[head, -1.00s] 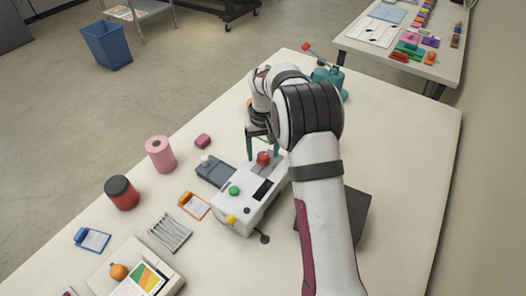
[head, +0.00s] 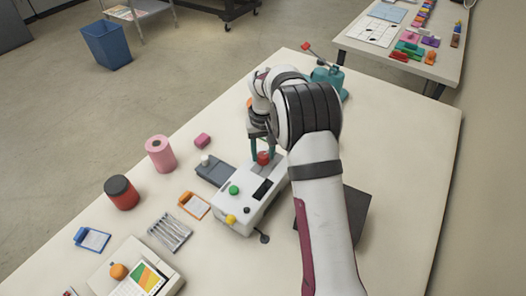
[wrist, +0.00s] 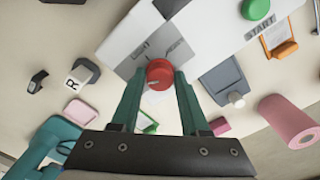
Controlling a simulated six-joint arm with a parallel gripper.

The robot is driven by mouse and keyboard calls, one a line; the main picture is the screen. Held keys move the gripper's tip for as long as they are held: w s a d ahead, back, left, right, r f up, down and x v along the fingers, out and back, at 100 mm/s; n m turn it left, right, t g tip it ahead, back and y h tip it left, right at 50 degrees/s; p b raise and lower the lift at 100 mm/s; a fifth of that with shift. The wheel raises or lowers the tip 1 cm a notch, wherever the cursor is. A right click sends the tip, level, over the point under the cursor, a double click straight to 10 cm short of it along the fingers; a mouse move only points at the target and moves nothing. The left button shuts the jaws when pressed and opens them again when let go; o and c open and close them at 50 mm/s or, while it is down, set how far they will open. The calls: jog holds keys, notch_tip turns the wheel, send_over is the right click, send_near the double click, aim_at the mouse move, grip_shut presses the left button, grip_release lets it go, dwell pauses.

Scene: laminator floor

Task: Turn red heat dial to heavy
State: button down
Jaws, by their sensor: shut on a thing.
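The red heat dial (head: 263,158) stands on top of the white laminator (head: 238,205), at its far end. In the wrist view the dial (wrist: 160,75) sits between the tips of my gripper (wrist: 158,82), whose two green fingers are closed on its sides. A light mark shows on the dial's face. Grey printed lettering lies on the casing (wrist: 205,35) beside the dial, too small to read. In the head view my gripper (head: 262,152) reaches down onto the dial from above, and my arm hides part of the laminator's right side.
On the laminator are a green button (head: 234,190), a yellow knob (head: 231,219) and a small black knob (head: 247,210). A grey device (head: 215,171) and an orange clipboard (head: 194,205) lie left of it. A pink roll (head: 160,154) stands farther left.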

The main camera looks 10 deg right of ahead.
jog(key=shift+m, duration=0.4)
jog(key=m, duration=0.5)
jog(key=shift+m, duration=0.4)
jog(key=m, duration=1)
jog(key=shift+m, duration=0.4)
jog(key=m, duration=0.5)
jog(key=shift+m, duration=0.4)
jog(key=shift+c, duration=2)
grip_release()
